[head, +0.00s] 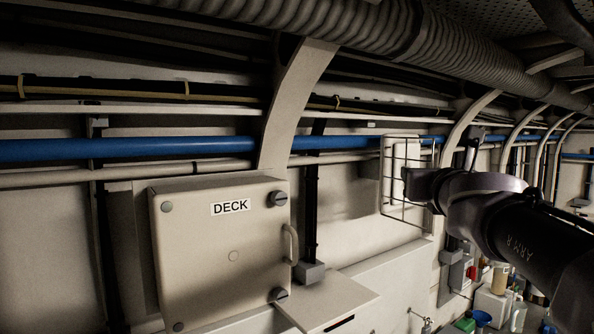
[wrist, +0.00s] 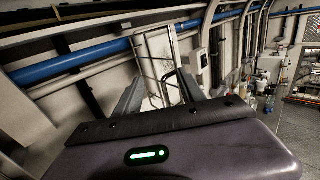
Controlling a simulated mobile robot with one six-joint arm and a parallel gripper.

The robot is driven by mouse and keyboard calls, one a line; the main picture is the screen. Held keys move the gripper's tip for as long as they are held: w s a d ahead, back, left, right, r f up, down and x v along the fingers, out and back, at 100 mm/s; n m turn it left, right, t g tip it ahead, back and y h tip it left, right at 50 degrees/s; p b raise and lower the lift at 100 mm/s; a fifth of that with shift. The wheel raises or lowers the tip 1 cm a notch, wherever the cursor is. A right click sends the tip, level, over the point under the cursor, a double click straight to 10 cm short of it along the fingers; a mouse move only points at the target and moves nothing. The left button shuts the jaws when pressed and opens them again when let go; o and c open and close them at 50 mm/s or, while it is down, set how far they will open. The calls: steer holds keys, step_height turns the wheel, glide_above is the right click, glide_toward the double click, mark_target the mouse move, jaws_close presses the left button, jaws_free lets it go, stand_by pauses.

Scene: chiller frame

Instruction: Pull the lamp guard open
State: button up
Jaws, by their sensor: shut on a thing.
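The lamp guard (head: 382,170) is a thin wire cage on the wall, right of the middle in the head view. A pale lamp body (head: 402,150) shows behind its wires. My gripper (head: 412,187) reaches in from the right and is at the guard's right part. In the wrist view the guard's wires (wrist: 174,48) run up between and beyond the two fingers of my gripper (wrist: 160,88), which is shut on the guard. The exact contact is small and dark. I cannot tell how far the guard stands from the lamp.
A cream box marked DECK (head: 222,255) with a side handle hangs at left. A shelf (head: 340,297) juts out beside it. A blue pipe (head: 130,148) runs along the wall, with curved ribs and a ribbed duct (head: 370,25) above. Bottles and containers (head: 500,280) stand lower right.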

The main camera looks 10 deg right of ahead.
steer(key=shift+w+a+f, duration=0.1)
steer(key=shift+a+f, duration=0.05)
steer(key=p+v, duration=0.4)
steer(key=v, duration=1.4)
steer(key=a+f+n+g+y+b, duration=0.1)
steer(key=a+f+n+y+b, duration=0.35)
steer(key=f, duration=0.65)
steer(key=a+f+n+g+y+b, duration=0.1)
steer(key=a+f+n+g+b, duration=0.1)
steer(key=a+f+n+b, duration=0.55)
steer(key=a+f+n+g+y+b, duration=0.15)
steer(key=f+n+b, duration=0.45)
steer(key=f, duration=0.8)
steer(key=s+a+f+n+g+b, duration=0.1)
steer(key=s+f+n+g+b, duration=0.1)
steer(key=f, duration=0.7)
steer(key=s+a+f+n+g+b, duration=0.2)
steer(key=s+f+n+b, duration=0.3)
steer(key=f+n+b, duration=0.2)
steer(key=s+a+f+n+g+b, duration=0.1)
steer(key=s+f+n+g+b, duration=0.2)
steer(key=f+n, duration=0.5)
step_height(320, 180, down, 5)
steer(key=shift+s+a+f+y+b, duration=0.2)
steer(key=shift+s+a+y+b, duration=0.15)
steer(key=shift+b, duration=0.3)
